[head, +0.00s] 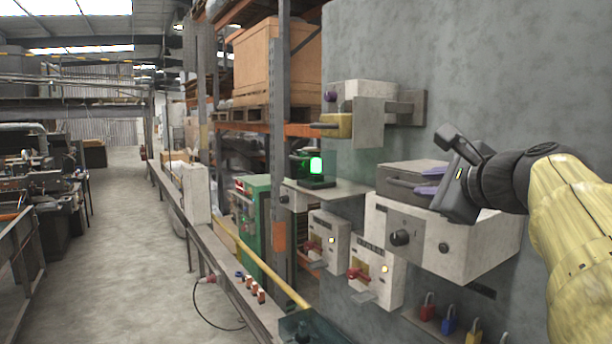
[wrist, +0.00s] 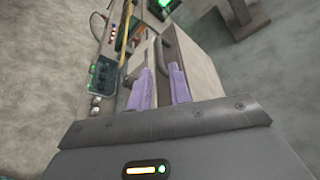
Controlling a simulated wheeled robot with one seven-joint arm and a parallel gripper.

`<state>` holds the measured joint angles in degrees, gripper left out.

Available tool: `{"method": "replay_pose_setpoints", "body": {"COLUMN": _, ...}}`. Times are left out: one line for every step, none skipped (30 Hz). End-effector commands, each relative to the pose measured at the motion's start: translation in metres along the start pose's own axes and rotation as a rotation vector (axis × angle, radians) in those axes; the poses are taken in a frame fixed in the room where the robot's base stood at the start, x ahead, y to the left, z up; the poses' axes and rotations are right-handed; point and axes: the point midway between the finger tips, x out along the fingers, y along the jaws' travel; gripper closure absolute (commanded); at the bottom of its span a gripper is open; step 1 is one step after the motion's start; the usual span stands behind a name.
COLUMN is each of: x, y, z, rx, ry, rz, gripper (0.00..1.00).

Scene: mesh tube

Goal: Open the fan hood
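A pale box with a grey lid (head: 410,170), which I take for the fan hood, is fixed to the wall at right in the head view. Its lid lies shut, with a dark bar handle (head: 399,185) along the front. In the wrist view the dark handle (wrist: 172,42) curves just beyond and between my fingertips. My gripper (head: 428,188) is over the lid, its purple fingers at the handle's right part. The wrist view shows the two fingers of my gripper (wrist: 161,82) apart with a gap. I cannot tell whether they touch the handle.
A black knob (head: 400,238) is on the box front. Above is another wall box (head: 362,94) with a yellow part. Smaller switch boxes (head: 375,270) are below left, and padlocks (head: 448,320) hang beneath. A railing runs along the open floor (head: 110,220) at left.

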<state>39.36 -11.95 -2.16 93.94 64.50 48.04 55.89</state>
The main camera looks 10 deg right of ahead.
Motion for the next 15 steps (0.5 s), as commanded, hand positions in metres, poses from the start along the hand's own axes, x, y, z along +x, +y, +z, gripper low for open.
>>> {"method": "replay_pose_setpoints", "body": {"x": 0.009, "y": -0.001, "z": 0.002, "rx": 0.000, "ry": -0.001, "rz": 0.004, "gripper": 0.80}}
{"method": "replay_pose_setpoints", "body": {"x": 0.015, "y": -0.001, "z": 0.002, "rx": 0.000, "ry": -0.002, "rz": 0.004, "gripper": 0.80}}
{"method": "replay_pose_setpoints", "body": {"x": 0.022, "y": -0.001, "z": 0.003, "rx": 0.001, "ry": -0.004, "rz": 0.005, "gripper": 0.80}}
{"method": "replay_pose_setpoints", "body": {"x": 0.028, "y": -0.001, "z": 0.003, "rx": 0.001, "ry": -0.003, "rz": 0.005, "gripper": 0.80}}
{"method": "replay_pose_setpoints", "body": {"x": 0.033, "y": 0.000, "z": 0.003, "rx": 0.001, "ry": -0.004, "rz": 0.006, "gripper": 0.80}}
{"method": "replay_pose_setpoints", "body": {"x": 0.040, "y": 0.000, "z": 0.003, "rx": 0.000, "ry": -0.004, "rz": 0.006, "gripper": 0.80}}
{"method": "replay_pose_setpoints", "body": {"x": 0.045, "y": 0.000, "z": 0.003, "rx": 0.000, "ry": -0.004, "rz": 0.006, "gripper": 0.80}}
{"method": "replay_pose_setpoints", "body": {"x": 0.051, "y": 0.000, "z": 0.003, "rx": 0.001, "ry": -0.005, "rz": 0.006, "gripper": 0.80}}
{"method": "replay_pose_setpoints", "body": {"x": 0.058, "y": 0.000, "z": 0.003, "rx": 0.001, "ry": -0.005, "rz": 0.006, "gripper": 0.80}}
{"method": "replay_pose_setpoints", "body": {"x": 0.063, "y": 0.000, "z": 0.003, "rx": 0.000, "ry": -0.005, "rz": 0.006, "gripper": 0.80}}
{"method": "replay_pose_setpoints", "body": {"x": 0.068, "y": 0.000, "z": 0.003, "rx": 0.000, "ry": -0.004, "rz": 0.006, "gripper": 0.80}}
{"method": "replay_pose_setpoints", "body": {"x": 0.073, "y": 0.000, "z": 0.003, "rx": 0.000, "ry": -0.005, "rz": 0.006, "gripper": 0.80}}
{"method": "replay_pose_setpoints", "body": {"x": 0.077, "y": 0.000, "z": 0.003, "rx": 0.000, "ry": -0.004, "rz": 0.005, "gripper": 0.80}}
{"method": "replay_pose_setpoints", "body": {"x": 0.080, "y": 0.000, "z": 0.003, "rx": -0.001, "ry": -0.004, "rz": 0.004, "gripper": 0.80}}
{"method": "replay_pose_setpoints", "body": {"x": 0.084, "y": 0.000, "z": 0.003, "rx": -0.001, "ry": -0.004, "rz": 0.004, "gripper": 0.80}}
